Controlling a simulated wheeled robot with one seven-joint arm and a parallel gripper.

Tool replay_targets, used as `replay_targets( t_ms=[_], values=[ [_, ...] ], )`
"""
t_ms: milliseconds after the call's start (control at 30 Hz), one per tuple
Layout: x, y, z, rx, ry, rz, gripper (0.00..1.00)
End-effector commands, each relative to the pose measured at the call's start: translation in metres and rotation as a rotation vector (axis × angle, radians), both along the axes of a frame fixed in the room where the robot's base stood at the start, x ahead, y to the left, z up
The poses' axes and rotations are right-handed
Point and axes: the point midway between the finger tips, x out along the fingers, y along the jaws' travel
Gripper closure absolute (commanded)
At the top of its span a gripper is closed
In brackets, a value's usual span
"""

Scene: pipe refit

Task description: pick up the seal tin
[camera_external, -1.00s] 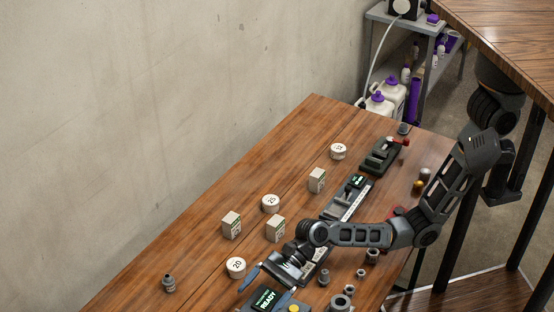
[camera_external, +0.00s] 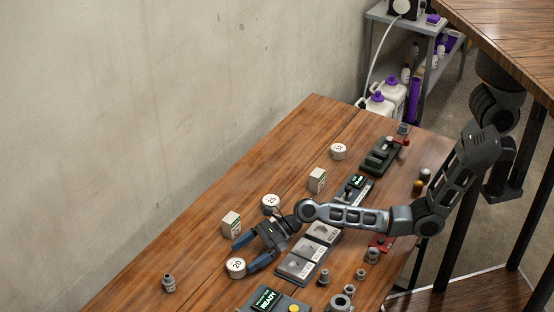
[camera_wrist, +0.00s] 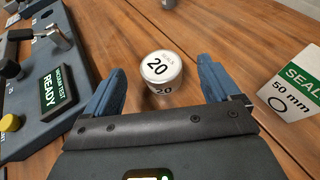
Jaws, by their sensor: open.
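A round white tin marked 20 (camera_external: 236,267) stands upright on the wooden bench. In the wrist view this tin (camera_wrist: 160,68) sits between and just beyond my two blue fingers, with clear space on both sides. My gripper (camera_external: 242,255) is open and empty, low over the bench. Two more white tins, one marked 25 (camera_external: 270,203) and one farther back (camera_external: 338,151), stand to the right and back. The wrist view shows no contact with the tin.
A box reading SEAL 50 mm (camera_wrist: 292,88) is right of my fingers in the wrist view. The vacuum test unit (camera_wrist: 50,90) is at left there. Another box (camera_external: 317,180) stands farther back. A small grey fitting (camera_external: 169,283) is at left, with bare bench around it.

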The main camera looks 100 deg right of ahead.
Motion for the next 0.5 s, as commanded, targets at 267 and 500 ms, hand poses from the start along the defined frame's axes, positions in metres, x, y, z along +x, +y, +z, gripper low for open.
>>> replay_targets(
  t_ms=[267,500],
  values=[
    [0.028,0.009,-0.022,0.0,0.0,0.001,0.11],
    [0.045,0.013,-0.028,-0.001,-0.001,-0.001,0.11]
  ],
)
